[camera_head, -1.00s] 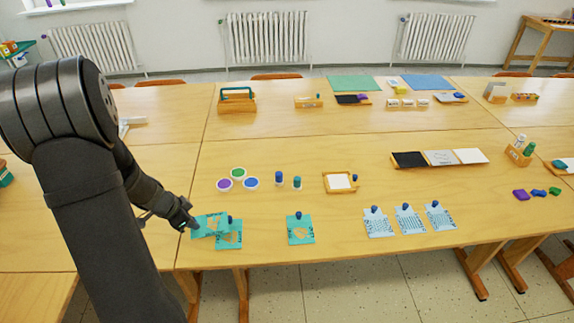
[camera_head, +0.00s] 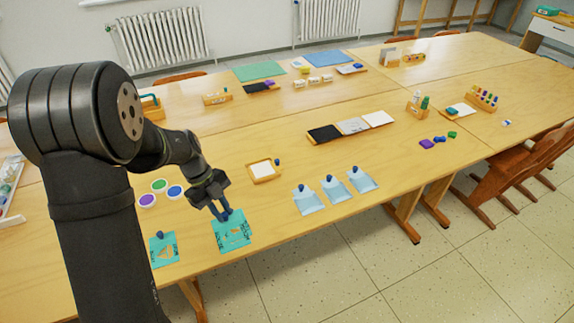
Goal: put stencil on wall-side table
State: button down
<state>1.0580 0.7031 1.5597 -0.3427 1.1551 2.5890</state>
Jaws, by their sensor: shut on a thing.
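My gripper (camera_head: 222,214) is shut on the blue knob of a teal stencil (camera_head: 232,231) near the front edge of the near table. The held stencil seems to cover another teal stencil there; the two are hard to tell apart, and I cannot tell the height of the held one. One more teal stencil (camera_head: 163,251) with a dark blue knob lies on the table to the left. The far row of tables (camera_head: 200,125), nearer the radiator wall, carries other items.
Several light blue cards (camera_head: 337,190) with blue knobs lie to the right. A small framed white tray (camera_head: 263,171) and paint pots (camera_head: 159,185) stand behind. Black, grey and white panels (camera_head: 352,126) lie further back. A chair (camera_head: 520,165) stands at right. Green (camera_head: 259,71) and blue (camera_head: 329,58) mats lie on the far row.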

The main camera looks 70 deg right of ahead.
jog(key=w+f, duration=0.2)
jog(key=w, duration=0.1)
jog(key=w+f, duration=0.2)
jog(key=w, duration=0.2)
jog(key=w+a+f, duration=0.1)
jog(key=w+f, duration=0.2)
jog(key=w, duration=0.1)
jog(key=shift+w, duration=0.25)
jog(key=shift+f, duration=2.05)
jog(key=c, duration=1.8)
grip_release()
jog(key=o, duration=0.5)
jog(key=v, duration=1.2)
jog(key=shift+d+r, duration=0.1)
